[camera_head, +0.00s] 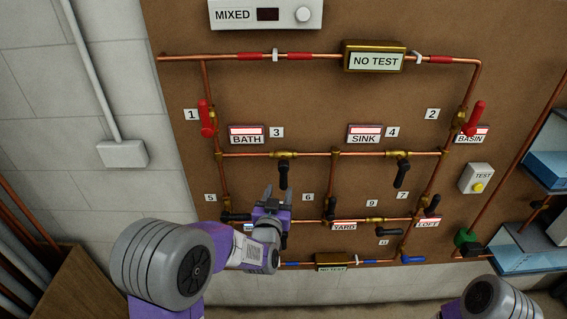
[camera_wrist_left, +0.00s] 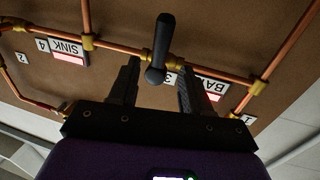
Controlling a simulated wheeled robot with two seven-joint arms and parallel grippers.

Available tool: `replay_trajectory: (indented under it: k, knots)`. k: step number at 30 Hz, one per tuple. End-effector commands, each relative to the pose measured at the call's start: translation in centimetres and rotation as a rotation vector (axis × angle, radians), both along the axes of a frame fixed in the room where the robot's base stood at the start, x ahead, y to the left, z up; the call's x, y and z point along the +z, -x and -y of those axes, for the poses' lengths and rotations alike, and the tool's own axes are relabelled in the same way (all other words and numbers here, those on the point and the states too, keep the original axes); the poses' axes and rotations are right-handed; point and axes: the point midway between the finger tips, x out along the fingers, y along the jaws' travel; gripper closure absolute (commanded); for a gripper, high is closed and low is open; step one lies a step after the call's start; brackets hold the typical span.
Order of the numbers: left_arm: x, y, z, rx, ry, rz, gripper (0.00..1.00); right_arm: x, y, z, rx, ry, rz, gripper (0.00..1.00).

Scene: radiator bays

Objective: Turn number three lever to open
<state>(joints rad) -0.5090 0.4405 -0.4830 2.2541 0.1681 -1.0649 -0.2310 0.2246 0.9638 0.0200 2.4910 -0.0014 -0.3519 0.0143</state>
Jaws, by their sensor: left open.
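The number three lever (camera_head: 283,176) is black and hangs down from its brass valve on the middle copper pipe, crosswise to that pipe. The label 3 (camera_head: 276,132) is above it, right of the BATH sign (camera_head: 246,134). My left gripper (camera_head: 276,200) is open just below the lever in the head view. In the left wrist view the black lever (camera_wrist_left: 161,45) shows between and beyond the two spread fingers (camera_wrist_left: 158,72). I cannot tell whether a finger touches it. My right gripper is out of view.
The number four lever (camera_head: 402,174) is to the right on the same pipe. Lower black levers, one by label 6 (camera_head: 308,197), are close to my left gripper. Red levers 1 (camera_head: 206,118) and 2 (camera_head: 475,118) are higher up.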

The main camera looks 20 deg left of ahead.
Motion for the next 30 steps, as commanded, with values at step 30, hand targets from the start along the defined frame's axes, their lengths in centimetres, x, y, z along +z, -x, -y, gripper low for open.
replay_trajectory:
  k: [30]
  knots:
    - [0.8,-7.5,-0.7,0.003,-0.002,0.019,0.53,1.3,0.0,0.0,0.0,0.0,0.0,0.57]
